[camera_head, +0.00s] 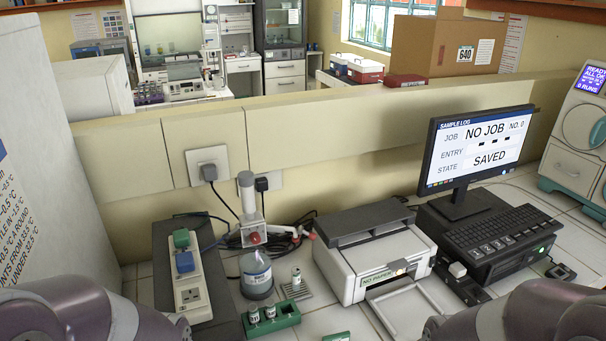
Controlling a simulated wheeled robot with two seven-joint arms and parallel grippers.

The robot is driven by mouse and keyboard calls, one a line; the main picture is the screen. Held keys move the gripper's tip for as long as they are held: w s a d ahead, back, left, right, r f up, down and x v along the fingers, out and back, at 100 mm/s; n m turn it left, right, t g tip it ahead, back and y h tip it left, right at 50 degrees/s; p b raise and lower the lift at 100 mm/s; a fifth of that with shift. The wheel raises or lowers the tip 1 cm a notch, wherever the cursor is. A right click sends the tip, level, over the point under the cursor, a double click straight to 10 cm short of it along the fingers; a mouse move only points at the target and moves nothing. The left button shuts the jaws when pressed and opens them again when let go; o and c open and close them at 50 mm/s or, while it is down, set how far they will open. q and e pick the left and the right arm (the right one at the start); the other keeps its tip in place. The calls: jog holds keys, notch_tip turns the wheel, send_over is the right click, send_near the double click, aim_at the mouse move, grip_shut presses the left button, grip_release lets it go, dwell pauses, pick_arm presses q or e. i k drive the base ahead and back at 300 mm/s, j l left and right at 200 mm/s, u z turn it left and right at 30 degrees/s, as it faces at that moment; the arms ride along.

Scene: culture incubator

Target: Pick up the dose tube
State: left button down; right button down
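Several small white-capped tubes stand on the bench near the bottom centre. One tube (296,277) stands upright by a small grey slatted plate (298,291). Two more, a left tube (254,314) and a right tube (270,311), sit in a green rack (287,316) in front. I cannot tell from their tiny labels which one is the dose tube. My arm links show at the bottom left and bottom right corners. Neither gripper is in view.
A power strip (187,275) lies to the left. A printer (370,250) with an output tray (406,309) stands to the right, beside a monitor (477,150) and keyboard (502,233). Bare tile shows between rack and printer.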

aim_at(295, 271)
jog(key=i+l+z, duration=0.3)
jog(key=l, duration=0.15)
jog(key=i+l+z, duration=0.3)
jog(key=l, duration=0.15)
